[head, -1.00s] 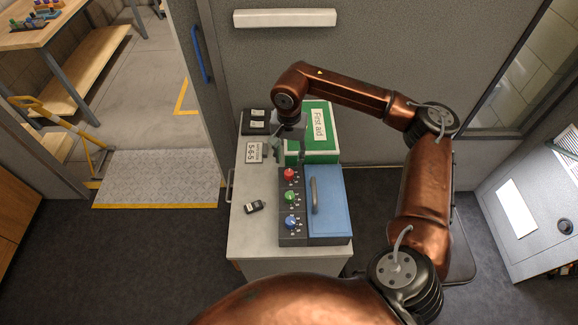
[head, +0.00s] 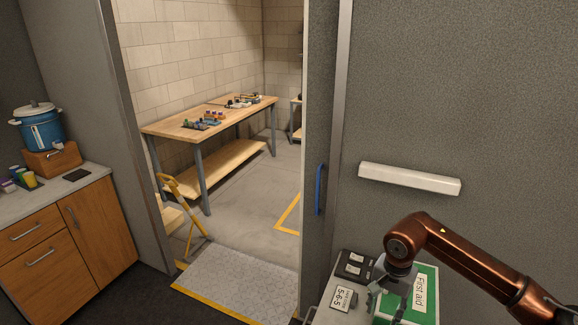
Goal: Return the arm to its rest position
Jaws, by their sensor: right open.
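My right arm, copper coloured, comes in from the lower right and bends down over the small cabinet. My right gripper (head: 380,302) hangs at its end beside the green First aid box (head: 424,283). It is open, and I see nothing held in it. Its fingertips are small and partly hard to make out, so I cannot tell whether they touch anything. My left gripper is not in view.
A card reading 5-6-5 (head: 343,298) and a dark switch box (head: 355,266) are near the gripper. A sliding door with a blue handle (head: 319,189) stands beside an open doorway. A ramp (head: 237,279), yellow stand (head: 186,205) and workbench (head: 230,113) lie left.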

